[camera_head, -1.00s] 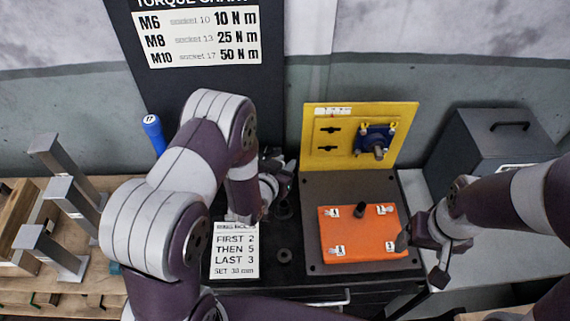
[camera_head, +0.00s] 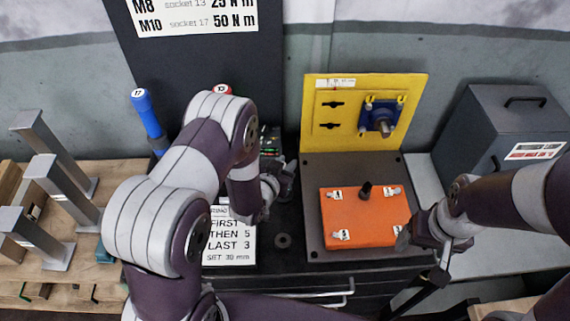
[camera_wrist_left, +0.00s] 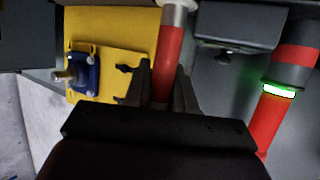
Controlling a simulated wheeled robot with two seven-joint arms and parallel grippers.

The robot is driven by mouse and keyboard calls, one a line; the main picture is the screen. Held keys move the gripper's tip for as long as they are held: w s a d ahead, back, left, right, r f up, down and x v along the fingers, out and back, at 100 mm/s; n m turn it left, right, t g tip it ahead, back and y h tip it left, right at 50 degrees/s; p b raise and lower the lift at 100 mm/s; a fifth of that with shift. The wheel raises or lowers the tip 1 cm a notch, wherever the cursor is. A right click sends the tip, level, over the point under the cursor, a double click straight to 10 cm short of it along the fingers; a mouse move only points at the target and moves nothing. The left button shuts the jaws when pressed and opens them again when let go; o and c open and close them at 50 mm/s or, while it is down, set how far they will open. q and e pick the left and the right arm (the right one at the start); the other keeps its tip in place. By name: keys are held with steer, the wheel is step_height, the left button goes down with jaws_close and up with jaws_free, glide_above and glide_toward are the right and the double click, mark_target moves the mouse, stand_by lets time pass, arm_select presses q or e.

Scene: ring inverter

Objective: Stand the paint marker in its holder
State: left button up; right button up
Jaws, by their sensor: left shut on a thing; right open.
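My left gripper (camera_head: 280,180) is over the dark worktop, between the white card and the black base of the yellow panel. The marker is hidden in the head view. A dark grey block (camera_wrist_left: 240,28) beside the marker may be the holder, but I cannot tell. My right gripper (camera_head: 424,256) is open and empty beside the orange block's right edge.
The orange block (camera_head: 366,228) lies on the black base (camera_head: 314,238) before the yellow panel (camera_head: 330,143). A grey box (camera_head: 510,130) stands at right, grey metal stands (camera_head: 60,180) at left. A red tool with a lit green band (camera_wrist_left: 270,115) is near my left gripper.

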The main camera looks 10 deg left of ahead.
arm_select(q)
steer(key=shift+f, duration=0.2)
steer(key=o, duration=0.9)
steer(key=shift+c, duration=0.2)
steer(key=b+v, duration=0.2)
steer(key=v, duration=1.1)
steer(key=s+a+f+g, duration=0.1)
steer(key=s+f+g, duration=0.1)
steer(key=s+a+f+g+y, duration=0.1)
steer(key=s+f+g, duration=0.1)
steer(key=g, duration=0.1)
steer(key=s+f+n+g+y, duration=0.1)
steer(key=s+f+g, duration=0.1)
steer(key=g, duration=0.1)
steer(key=shift+s+a+f, duration=0.2)
steer(key=shift+s+a, duration=0.15)
steer(key=shift+a, duration=0.05)
step_height(320, 180, up, 12)
steer(key=s+n+g, duration=0.1)
steer(key=s+g, duration=0.1)
steer(key=g, duration=0.2)
steer(key=shift+d+f+y, duration=0.2)
steer(key=shift+y, duration=0.1)
